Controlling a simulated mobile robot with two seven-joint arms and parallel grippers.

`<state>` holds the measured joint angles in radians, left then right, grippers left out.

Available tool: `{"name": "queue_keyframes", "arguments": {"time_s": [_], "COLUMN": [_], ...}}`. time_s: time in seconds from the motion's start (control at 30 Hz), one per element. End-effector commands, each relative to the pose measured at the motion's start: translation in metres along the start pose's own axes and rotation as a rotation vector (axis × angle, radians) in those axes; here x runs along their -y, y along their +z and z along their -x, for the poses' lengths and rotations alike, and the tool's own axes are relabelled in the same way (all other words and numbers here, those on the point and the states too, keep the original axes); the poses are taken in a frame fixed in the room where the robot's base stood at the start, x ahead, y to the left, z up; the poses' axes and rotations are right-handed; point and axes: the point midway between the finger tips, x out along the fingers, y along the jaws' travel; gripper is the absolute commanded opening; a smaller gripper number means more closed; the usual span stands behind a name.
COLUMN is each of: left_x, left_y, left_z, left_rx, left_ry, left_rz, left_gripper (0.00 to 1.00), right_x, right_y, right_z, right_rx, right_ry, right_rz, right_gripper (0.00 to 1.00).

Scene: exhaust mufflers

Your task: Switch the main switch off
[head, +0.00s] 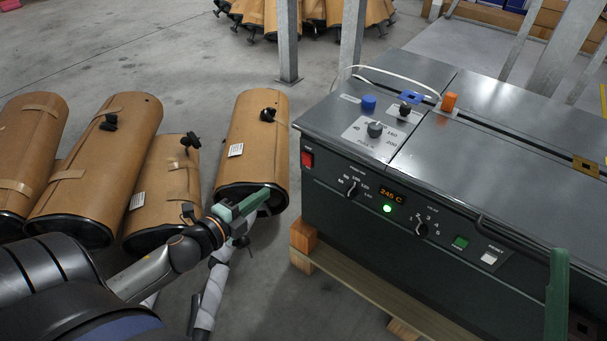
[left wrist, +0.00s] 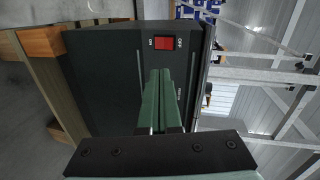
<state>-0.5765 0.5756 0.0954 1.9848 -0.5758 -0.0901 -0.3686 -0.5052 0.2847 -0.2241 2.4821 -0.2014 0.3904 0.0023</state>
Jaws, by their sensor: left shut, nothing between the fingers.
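The main switch (head: 307,159) is a red rocker at the upper left of the machine's dark front panel. In the left wrist view the red switch (left wrist: 165,43) sits between small ON and OFF labels, just beyond the fingertips; which side is pressed I cannot tell. My left gripper (head: 267,191) is shut and empty, with its green fingers pointing toward the panel, to the left of and lower than the switch in the head view. In the left wrist view its fingers (left wrist: 160,72) lie together. A green finger of my right gripper (head: 557,290) shows at the lower right.
The machine (head: 340,215) stands on a wooden pallet (head: 350,272). Its display (head: 391,194) reads 245 C, and a green lamp (head: 387,208) is lit. Knobs and buttons share the panel. Brown wrapped mufflers (head: 252,140) lie on the floor behind my left arm.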

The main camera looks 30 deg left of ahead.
Motion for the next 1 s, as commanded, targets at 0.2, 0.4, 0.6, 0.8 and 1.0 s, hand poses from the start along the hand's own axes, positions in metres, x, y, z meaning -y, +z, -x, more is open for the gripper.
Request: {"name": "queue_keyframes", "arguments": {"time_s": [0.2,0.4,0.6,0.8,1.0], "left_x": [-0.002,0.000,-0.001,-0.001,0.000], "left_y": [0.003,0.003,0.003,0.003,0.003], "left_z": [-0.005,-0.005,-0.007,-0.027,-0.058], "left_rx": [-0.014,-0.014,-0.014,-0.015,-0.013], "left_ry": [-0.022,-0.023,-0.023,-0.026,-0.026], "left_rz": [-0.074,-0.076,-0.075,-0.077,-0.076], "left_gripper": [0.00,0.00,0.00,0.00,0.00], "right_x": [0.004,0.003,0.004,0.006,0.009], "right_y": [-0.013,-0.014,-0.013,-0.008,-0.002], "right_z": [0.005,0.004,0.005,0.009,0.014], "right_rx": [-0.074,-0.075,-0.074,-0.072,-0.070], "right_ry": [-0.007,-0.007,-0.007,-0.007,-0.006], "right_rz": [0.017,0.017,0.016,0.008,-0.004], "right_gripper": [0.50,0.50,0.50,0.50,0.50]}}
